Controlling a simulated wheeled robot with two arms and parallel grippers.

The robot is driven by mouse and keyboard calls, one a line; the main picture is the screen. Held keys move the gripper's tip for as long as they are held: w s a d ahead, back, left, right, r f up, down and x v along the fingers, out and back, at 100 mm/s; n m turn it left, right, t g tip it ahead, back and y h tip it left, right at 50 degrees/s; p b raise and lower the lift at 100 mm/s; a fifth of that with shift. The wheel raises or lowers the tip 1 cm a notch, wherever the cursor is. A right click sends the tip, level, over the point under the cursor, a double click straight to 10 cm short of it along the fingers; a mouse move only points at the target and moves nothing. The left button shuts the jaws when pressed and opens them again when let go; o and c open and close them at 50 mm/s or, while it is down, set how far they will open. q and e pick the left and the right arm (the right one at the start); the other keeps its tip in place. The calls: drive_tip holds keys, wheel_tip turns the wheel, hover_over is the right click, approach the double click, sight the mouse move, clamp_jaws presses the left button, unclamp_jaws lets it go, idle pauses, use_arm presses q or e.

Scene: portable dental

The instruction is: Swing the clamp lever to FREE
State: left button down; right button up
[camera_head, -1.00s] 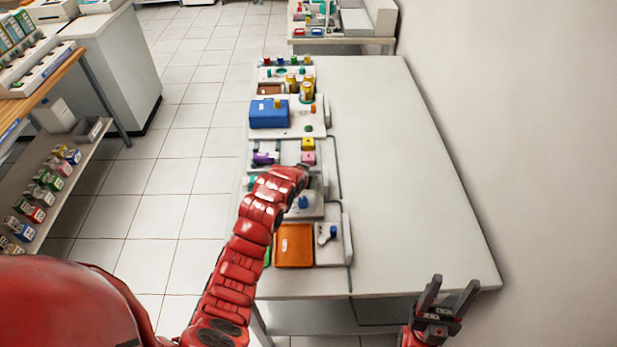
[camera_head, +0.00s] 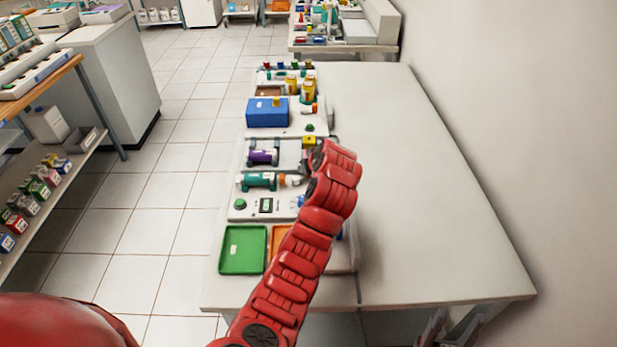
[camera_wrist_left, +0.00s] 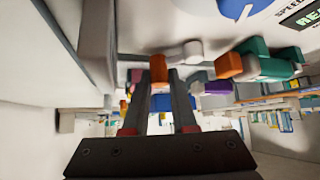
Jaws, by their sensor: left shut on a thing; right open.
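My left gripper shows in the left wrist view (camera_wrist_left: 160,75) with its fingers closed around a small orange piece (camera_wrist_left: 159,68). It looks like a handle end, but no label for the clamp lever is legible. In the head view my left arm covers this spot, beside the teal handpiece (camera_head: 258,181) and purple handpiece (camera_head: 262,156) on the white bench unit. The teal handpiece's orange end (camera_wrist_left: 229,65) lies right of the fingers in the wrist view.
A green tray (camera_head: 243,250) and a mostly hidden orange tray (camera_head: 278,238) lie at the near end. A blue box (camera_head: 267,113) stands farther back. The white table (camera_head: 420,200) is clear to the right, up to the wall. A blue dial (camera_wrist_left: 235,8) is near the fingers.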

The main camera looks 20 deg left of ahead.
use_arm(q)
drive_tip(key=shift+f, duration=0.1)
drive_tip(key=shift+a, duration=0.1)
idle(0.4)
drive_tip(key=c, duration=0.7)
unclamp_jaws()
